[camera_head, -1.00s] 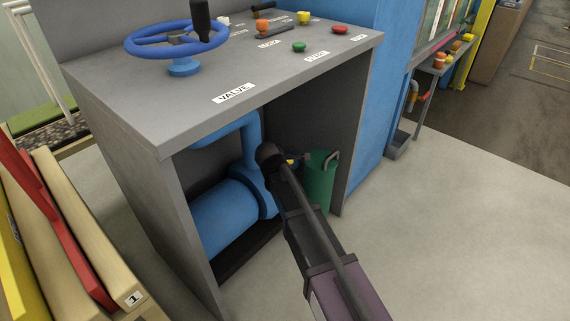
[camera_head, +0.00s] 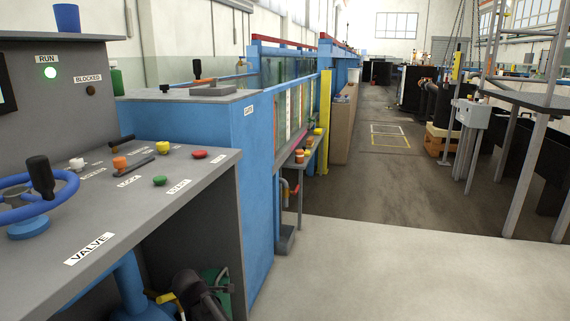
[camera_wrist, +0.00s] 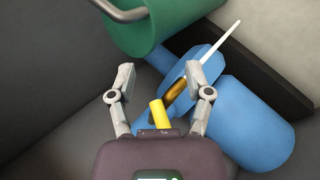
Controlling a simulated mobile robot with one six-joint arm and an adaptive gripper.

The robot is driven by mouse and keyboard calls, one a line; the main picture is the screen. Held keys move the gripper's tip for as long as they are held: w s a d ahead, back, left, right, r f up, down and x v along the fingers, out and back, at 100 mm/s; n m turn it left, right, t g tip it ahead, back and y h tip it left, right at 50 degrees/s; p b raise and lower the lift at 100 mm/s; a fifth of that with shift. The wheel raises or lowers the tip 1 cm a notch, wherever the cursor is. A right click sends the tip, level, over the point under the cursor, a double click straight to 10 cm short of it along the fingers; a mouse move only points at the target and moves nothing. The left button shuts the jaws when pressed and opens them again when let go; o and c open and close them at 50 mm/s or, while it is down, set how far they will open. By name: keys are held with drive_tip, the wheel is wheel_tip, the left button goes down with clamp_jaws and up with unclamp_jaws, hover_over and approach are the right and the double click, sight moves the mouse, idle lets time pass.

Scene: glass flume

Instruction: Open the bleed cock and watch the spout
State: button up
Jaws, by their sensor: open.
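The bleed cock shows in the wrist view as a brass body (camera_wrist: 173,92) with a yellow handle (camera_wrist: 157,114), against the blue pump (camera_wrist: 245,120). A thin pale streak (camera_wrist: 222,43) extends from the brass end; I cannot tell whether it is a tube or water. My gripper (camera_wrist: 158,75) is open, its fingers on either side of the cock, holding nothing; contact with the handle cannot be told. In the head view my gripper (camera_head: 188,288) is under the console beside the yellow handle (camera_head: 165,298). The green bucket (camera_wrist: 165,30) is close by; its inside is hidden.
The grey console top (camera_head: 110,215) overhangs my gripper, with a blue handwheel (camera_head: 40,210) and several coloured buttons. Clear floor (camera_head: 400,270) lies to the right.

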drive_tip(key=s+d+r+m+g+h+p, duration=0.1)
drive_tip(key=s+d+m+g+h+p, duration=0.2)
drive_tip(key=d+m, duration=1.45)
drive_tip(key=s+d+r+m+g+y+p, duration=0.15)
drive_tip(key=s+d, duration=0.45)
drive_tip(key=d, duration=0.6)
drive_tip(key=s+d+r+g+y+p, duration=0.1)
drive_tip(key=s+d+g+p, duration=0.3)
drive_tip(key=d, duration=0.8)
wheel_tip(320, 180, up, 38)
drive_tip(key=s+t+p, duration=0.1)
drive_tip(key=p, duration=3.5)
drive_tip(key=shift+s+d, duration=0.25)
drive_tip(key=shift+a, duration=0.1)
